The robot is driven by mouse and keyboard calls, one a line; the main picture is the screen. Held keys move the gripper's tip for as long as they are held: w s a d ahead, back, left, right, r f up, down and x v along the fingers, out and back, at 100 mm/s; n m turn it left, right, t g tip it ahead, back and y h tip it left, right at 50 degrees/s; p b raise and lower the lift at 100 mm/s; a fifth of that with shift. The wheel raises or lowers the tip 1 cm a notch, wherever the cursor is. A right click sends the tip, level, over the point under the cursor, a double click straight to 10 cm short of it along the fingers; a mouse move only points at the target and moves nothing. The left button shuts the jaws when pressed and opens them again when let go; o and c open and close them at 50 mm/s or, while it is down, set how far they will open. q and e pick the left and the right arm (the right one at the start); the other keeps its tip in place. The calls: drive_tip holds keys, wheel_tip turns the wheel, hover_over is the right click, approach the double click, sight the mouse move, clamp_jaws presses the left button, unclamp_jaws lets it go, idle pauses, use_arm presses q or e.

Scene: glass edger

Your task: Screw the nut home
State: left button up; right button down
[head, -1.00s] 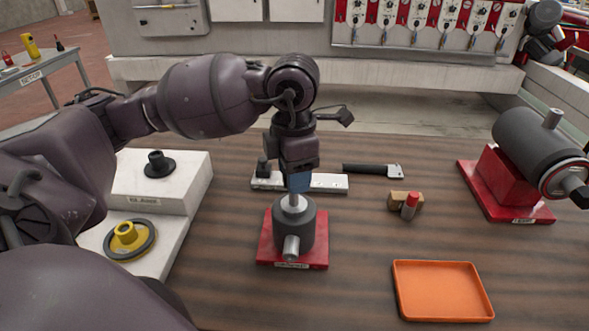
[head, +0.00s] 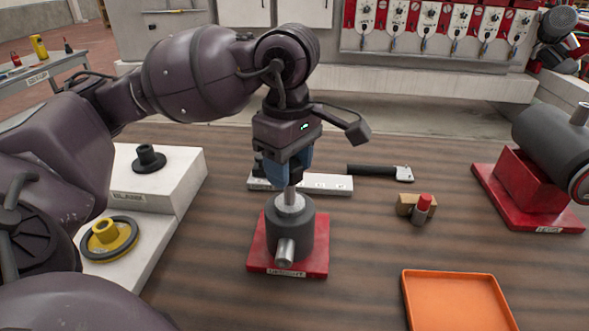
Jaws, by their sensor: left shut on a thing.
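A dark grey cylindrical housing (head: 292,232) stands on a red base plate (head: 313,262) with a label at its front edge. A light metal shaft (head: 291,201) rises from its top, and a short metal stub (head: 286,251) sticks out of its front. My left gripper (head: 292,180) points straight down over the shaft. Its blue fingers are shut around the shaft's upper end. The nut cannot be made out; the fingers cover what they hold. My right gripper is not in view.
A white stepped block (head: 184,185) at left carries a black flanged part (head: 149,158) and a yellow wheel (head: 107,237). A white bar (head: 325,184) and a black-handled tool (head: 378,171) lie behind. An orange tray (head: 455,305) and a second grey unit (head: 550,140) are at right.

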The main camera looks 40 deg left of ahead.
use_arm(q)
drive_tip(key=m+b, duration=0.3)
drive_tip(key=m, duration=0.3)
drive_tip(key=shift+f, duration=0.2)
drive_tip(key=m+b, duration=0.1)
drive_tip(key=m, duration=0.2)
drive_tip(key=shift+w+m, duration=0.1)
drive_tip(key=shift+m, duration=0.2)
drive_tip(key=m+b, duration=0.2)
drive_tip(key=m, duration=0.1)
drive_tip(key=shift+m+b, duration=0.45)
drive_tip(key=shift+m, duration=0.75)
drive_tip(key=shift+r+m, duration=0.15)
drive_tip(key=shift+m, duration=0.55)
drive_tip(key=shift+r, duration=0.1)
drive_tip(key=o, duration=1)
drive_tip(key=shift+c, duration=1.3)
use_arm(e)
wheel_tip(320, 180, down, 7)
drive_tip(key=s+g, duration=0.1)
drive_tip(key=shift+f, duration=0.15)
